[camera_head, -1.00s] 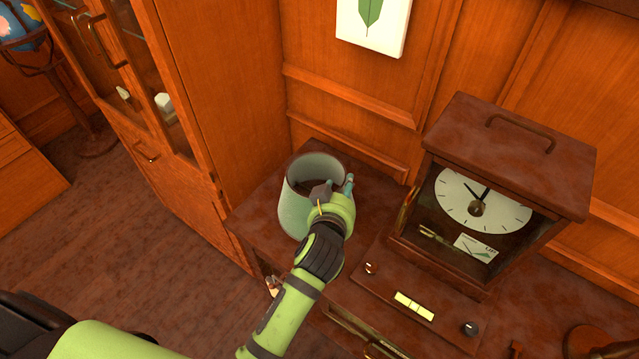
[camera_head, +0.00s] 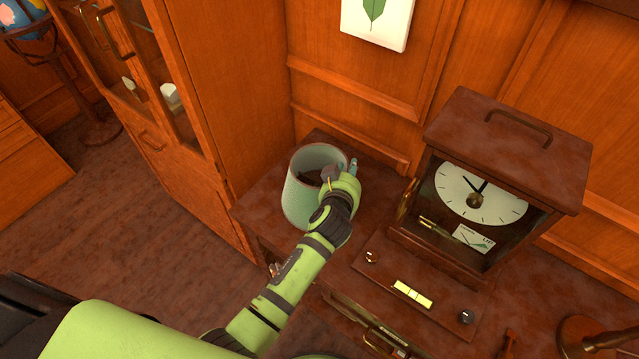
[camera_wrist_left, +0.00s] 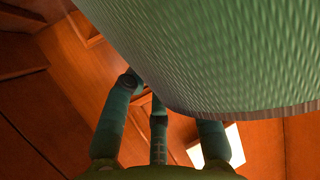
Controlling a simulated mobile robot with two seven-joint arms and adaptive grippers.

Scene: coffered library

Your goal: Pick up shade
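The shade (camera_head: 303,199), a pale green open-topped cylinder, stands upright on the dark wooden table (camera_head: 268,207) beside the tall cabinet. My left gripper (camera_head: 341,171) is at the shade's right rim. One dark finger reaches over the opening and a teal finger points up at the right side. In the left wrist view the ribbed shade wall (camera_wrist_left: 220,50) fills the upper right, close to the fingers (camera_wrist_left: 155,125), and hides some fingertips. I cannot tell whether the fingers press on the wall. My right gripper is not in view.
A wooden-cased clock (camera_head: 500,160) stands right of the shade, with a control panel (camera_head: 415,290) in front of it. The tall cabinet (camera_head: 225,100) rises close on the left. A panelled wall with a leaf picture (camera_head: 377,18) is behind.

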